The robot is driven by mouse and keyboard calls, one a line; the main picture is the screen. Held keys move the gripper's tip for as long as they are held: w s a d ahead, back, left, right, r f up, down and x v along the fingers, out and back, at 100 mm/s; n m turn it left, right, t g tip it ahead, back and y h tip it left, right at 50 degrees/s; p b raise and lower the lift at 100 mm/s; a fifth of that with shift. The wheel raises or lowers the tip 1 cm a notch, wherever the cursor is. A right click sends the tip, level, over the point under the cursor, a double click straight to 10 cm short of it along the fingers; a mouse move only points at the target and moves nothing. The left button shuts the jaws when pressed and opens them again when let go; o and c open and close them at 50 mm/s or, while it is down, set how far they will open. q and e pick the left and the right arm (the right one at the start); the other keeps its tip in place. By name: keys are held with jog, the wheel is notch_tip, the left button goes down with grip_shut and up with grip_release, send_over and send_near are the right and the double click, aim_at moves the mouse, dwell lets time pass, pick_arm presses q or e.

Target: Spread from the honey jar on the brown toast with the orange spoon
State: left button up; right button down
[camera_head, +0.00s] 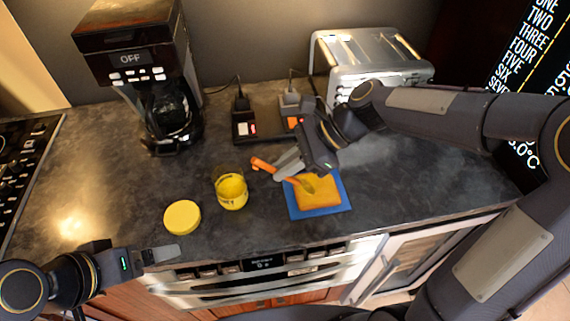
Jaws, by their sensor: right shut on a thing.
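The honey jar (231,191), yellow with a pale open-looking rim, stands upright on the counter. The golden-brown toast (322,193) lies on a blue board (330,209) right of the jar. My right gripper (287,168) is shut on the orange spoon (264,166), just above and left of the toast. The spoon's handle sticks out to the left, and its head is over the toast's upper left part; I cannot tell whether it touches. My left gripper (164,254) is low at the counter's front edge, away from these things; its finger opening is unclear.
A round yellow lid (182,217) lies left of the jar. A coffee maker (150,85) stands at the back left, a silver toaster (365,58) at the back right. Two small dark devices with cords stand between. The counter between coffee maker and jar is clear.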

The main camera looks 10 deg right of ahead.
aim_at(298, 180)
jog(key=shift+f+b, duration=0.7)
jog(key=shift+f, duration=0.55)
dwell(0.9)
jog(key=shift+r+p, duration=0.1)
jog(key=shift+p, duration=0.2)
jog(key=shift+p, duration=0.3)
dwell(0.5)
jog(key=shift+d+p, duration=0.3)
jog(key=shift+d, duration=1.1)
jog(key=shift+d, duration=0.1)
